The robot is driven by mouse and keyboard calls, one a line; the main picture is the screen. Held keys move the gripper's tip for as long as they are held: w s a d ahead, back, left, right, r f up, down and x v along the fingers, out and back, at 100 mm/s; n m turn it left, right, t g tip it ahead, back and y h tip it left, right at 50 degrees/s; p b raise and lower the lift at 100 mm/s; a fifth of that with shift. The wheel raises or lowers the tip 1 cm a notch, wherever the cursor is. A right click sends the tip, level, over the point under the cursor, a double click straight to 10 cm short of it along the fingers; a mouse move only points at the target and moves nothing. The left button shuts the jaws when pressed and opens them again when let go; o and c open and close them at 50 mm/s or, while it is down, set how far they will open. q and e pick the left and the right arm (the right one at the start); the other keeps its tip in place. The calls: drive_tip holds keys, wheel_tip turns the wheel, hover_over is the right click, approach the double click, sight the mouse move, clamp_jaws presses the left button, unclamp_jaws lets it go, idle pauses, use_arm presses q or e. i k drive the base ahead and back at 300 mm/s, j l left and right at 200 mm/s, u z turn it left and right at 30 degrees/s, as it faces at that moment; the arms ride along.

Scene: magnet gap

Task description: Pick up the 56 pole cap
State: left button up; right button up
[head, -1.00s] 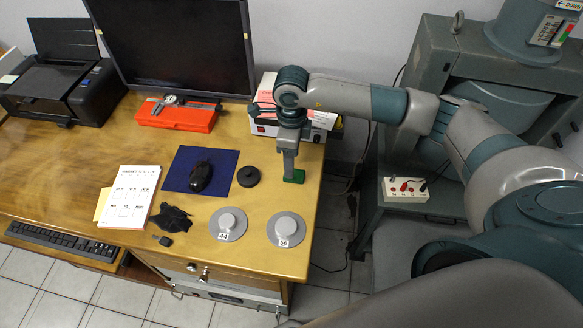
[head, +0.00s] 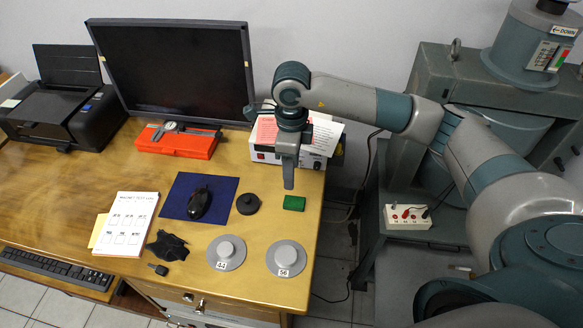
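The 56 pole cap (head: 286,259) is a grey disc with a raised round knob and a white "56" label. It lies flat near the table's front right corner. A matching grey cap labelled 44 (head: 226,253) lies just left of it. My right gripper (head: 288,186) points down beyond the 56 cap, above the far side of a green block (head: 294,203). It is clear of the cap. I see its fingers edge-on, so the opening between them is hidden, and I see nothing held. My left gripper is out of view.
A black round knobbed piece (head: 248,204), a mouse on a blue mat (head: 222,188), a black cloth (head: 168,244) and a paper log (head: 126,222) lie left. A red case (head: 177,144) and monitor (head: 170,70) stand behind. The table's right edge is close to the 56 cap.

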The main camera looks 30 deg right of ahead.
sight(285, 257)
drive_tip(key=z, duration=0.75)
